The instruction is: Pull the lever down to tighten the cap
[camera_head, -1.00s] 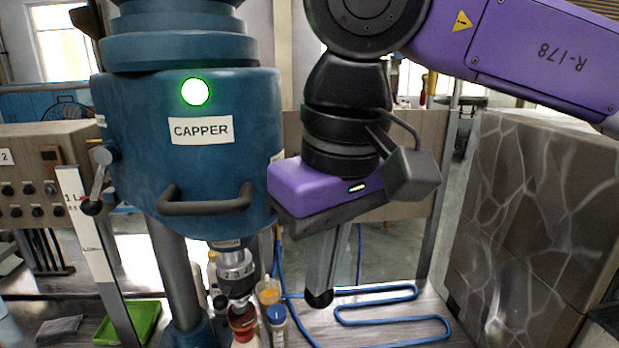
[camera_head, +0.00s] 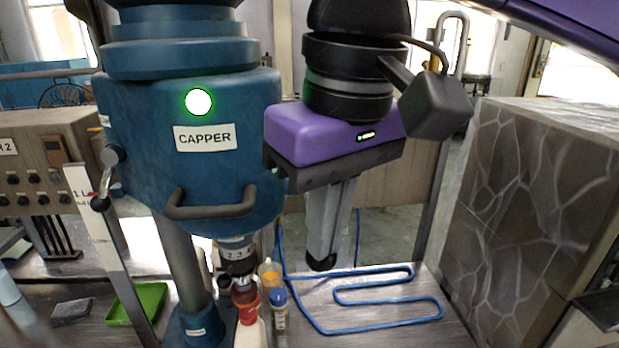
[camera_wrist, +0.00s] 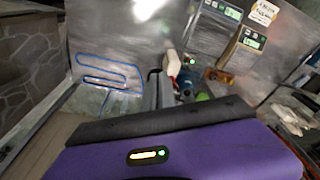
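The blue capper (camera_head: 190,165) stands left of centre with a lit green light. A U-shaped black handle (camera_head: 212,208) sticks out of its front. A lever with a black ball knob (camera_head: 101,203) hangs on its left side. The capping head (camera_head: 238,255) is over a red cap (camera_head: 245,298) on a white bottle (camera_head: 250,333); whether they touch is unclear. My gripper (camera_head: 321,262) points down, right of the capper, apart from both handle and lever. Its fingers look together and empty. They also show in the wrist view (camera_wrist: 162,88).
A small blue-capped bottle (camera_head: 279,310) and a container with orange contents (camera_head: 269,275) stand beside the white bottle. A blue tube (camera_head: 375,271) lies on the bench. A green tray (camera_head: 140,300) is at left; a stone-patterned block (camera_head: 535,210) stands at right.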

